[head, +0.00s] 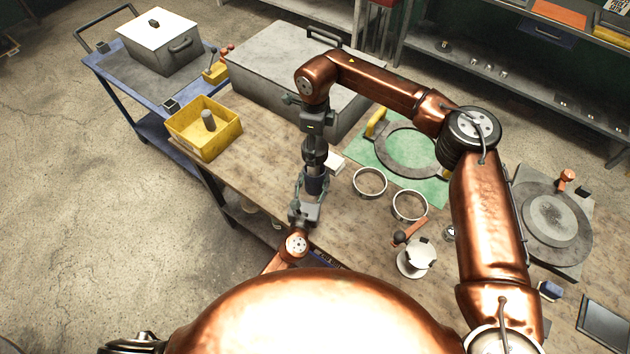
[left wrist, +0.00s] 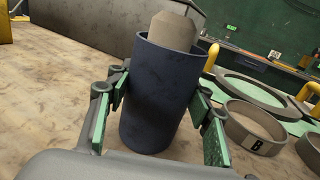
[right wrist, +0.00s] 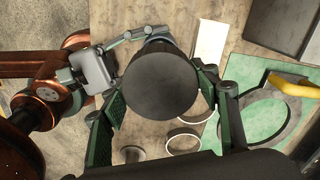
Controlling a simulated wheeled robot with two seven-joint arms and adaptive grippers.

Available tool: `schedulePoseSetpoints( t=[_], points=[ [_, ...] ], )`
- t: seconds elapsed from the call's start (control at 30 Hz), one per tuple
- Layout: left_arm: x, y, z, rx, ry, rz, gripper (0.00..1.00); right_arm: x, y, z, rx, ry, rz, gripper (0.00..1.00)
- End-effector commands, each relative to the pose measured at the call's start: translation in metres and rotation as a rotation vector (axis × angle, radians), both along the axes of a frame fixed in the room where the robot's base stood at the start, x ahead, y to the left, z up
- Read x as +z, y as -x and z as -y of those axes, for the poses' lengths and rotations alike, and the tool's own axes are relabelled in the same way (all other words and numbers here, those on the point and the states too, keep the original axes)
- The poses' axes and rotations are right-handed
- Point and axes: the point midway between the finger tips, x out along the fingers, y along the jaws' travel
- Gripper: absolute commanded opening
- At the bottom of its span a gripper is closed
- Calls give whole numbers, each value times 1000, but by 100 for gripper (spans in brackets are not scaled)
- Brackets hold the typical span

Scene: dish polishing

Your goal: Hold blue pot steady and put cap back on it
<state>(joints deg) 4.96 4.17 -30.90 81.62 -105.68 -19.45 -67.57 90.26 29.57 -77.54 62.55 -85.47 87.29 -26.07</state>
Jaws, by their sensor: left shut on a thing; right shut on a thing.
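The blue pot (head: 316,185) stands upright on the workbench, with a pale grey neck rising from its rim. In the left wrist view the pot (left wrist: 158,98) sits between the fingers of my left gripper (left wrist: 160,125), which is shut around its body. My right gripper (head: 314,132) is directly above the pot, pointing down. It is shut on a dark round cap (right wrist: 160,80), which fills the middle of the right wrist view and hides the pot below. The cap (head: 315,152) appears lined up over the neck; I cannot tell whether they touch.
Two pale rings (head: 369,182) lie right of the pot, by a green mat (head: 428,185). A yellow bin (head: 203,128) stands left, and a large grey case (head: 270,75) behind. A round white-topped piece (head: 416,256) stands at front right.

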Motion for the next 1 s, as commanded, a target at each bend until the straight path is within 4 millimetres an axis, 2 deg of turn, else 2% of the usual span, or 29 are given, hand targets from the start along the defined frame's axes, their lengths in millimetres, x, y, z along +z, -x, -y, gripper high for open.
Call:
schedulePoseSetpoints(
  t=[0.03, 0.3, 0.47, 0.8, 1.0],
  points=[
    [-1, 0, 0, 0, 0, -1, 22, 0, 0, 0, 0, 0, 0, 40],
    [-1, 0, 0, 0, 0, -2, 4, 0, 0, 0, 0, 0, 0, 40],
    [-1, 0, 0, 0, 0, -2, 3, -5, 0, 0, 0, 1, -1, 40],
    [-1, 0, 0, 0, 0, -2, 3, -48, 0, -1, 0, 2, -1, 40],
    [-2, 0, 0, 0, -1, -3, 3, -50, -1, -1, 0, 1, 1, 40]
  ],
)
